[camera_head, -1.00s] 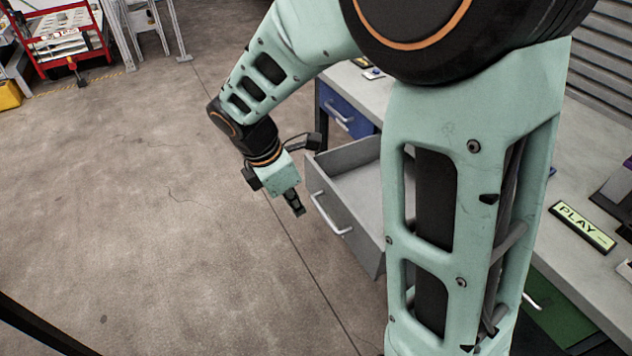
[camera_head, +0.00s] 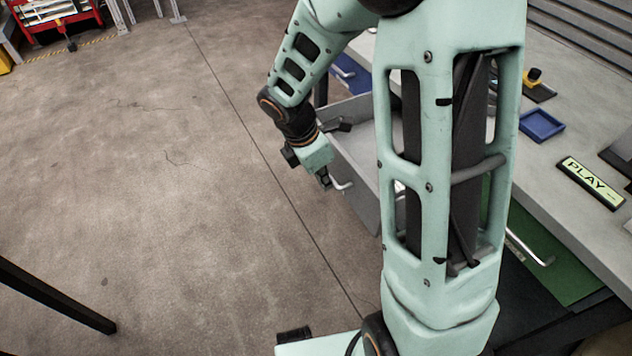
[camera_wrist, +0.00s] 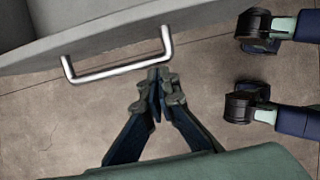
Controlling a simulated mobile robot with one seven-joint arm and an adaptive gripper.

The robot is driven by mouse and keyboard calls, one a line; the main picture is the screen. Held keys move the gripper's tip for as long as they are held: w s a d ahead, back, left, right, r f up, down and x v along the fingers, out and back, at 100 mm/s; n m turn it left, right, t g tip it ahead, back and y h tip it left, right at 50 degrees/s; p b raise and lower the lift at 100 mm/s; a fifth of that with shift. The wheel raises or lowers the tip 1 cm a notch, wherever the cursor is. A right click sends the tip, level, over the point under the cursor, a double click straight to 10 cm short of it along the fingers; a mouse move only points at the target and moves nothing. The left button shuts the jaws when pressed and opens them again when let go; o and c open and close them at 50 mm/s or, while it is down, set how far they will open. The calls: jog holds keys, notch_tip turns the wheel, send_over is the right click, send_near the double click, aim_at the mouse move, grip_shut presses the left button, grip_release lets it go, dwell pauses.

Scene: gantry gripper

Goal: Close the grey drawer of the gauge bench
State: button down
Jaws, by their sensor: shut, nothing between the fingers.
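The grey drawer (camera_head: 362,196) stands pulled out from the bench, its front facing the open floor. In the head view my arm hides part of it. Its silver handle (camera_wrist: 120,68) runs across the upper part of the wrist view, with the grey drawer front (camera_wrist: 100,36) above it. My gripper (camera_head: 325,183) is at the drawer front beside the handle. In the wrist view my gripper (camera_wrist: 158,76) is shut and empty, its tips by the right end of the handle. I cannot tell whether the tips touch it.
The bench top (camera_head: 580,240) carries a PLAY sign (camera_head: 590,182) and a blue tray (camera_head: 541,125). A blue drawer (camera_head: 350,75) is beyond the grey one, and a green drawer (camera_head: 545,265) is nearer. The floor (camera_head: 150,200) to the left is mostly clear.

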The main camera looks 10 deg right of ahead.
jog(key=shift+d, duration=0.15)
jog(key=w+d+p, duration=0.4)
jog(key=d+p, duration=0.2)
jog(key=d, duration=0.7)
jog(key=w+d+p, duration=0.4)
jog(key=d+p, duration=0.2)
jog(key=d, duration=0.7)
jog(key=shift+w+d, duration=0.2)
jog(key=shift+w, duration=0.15)
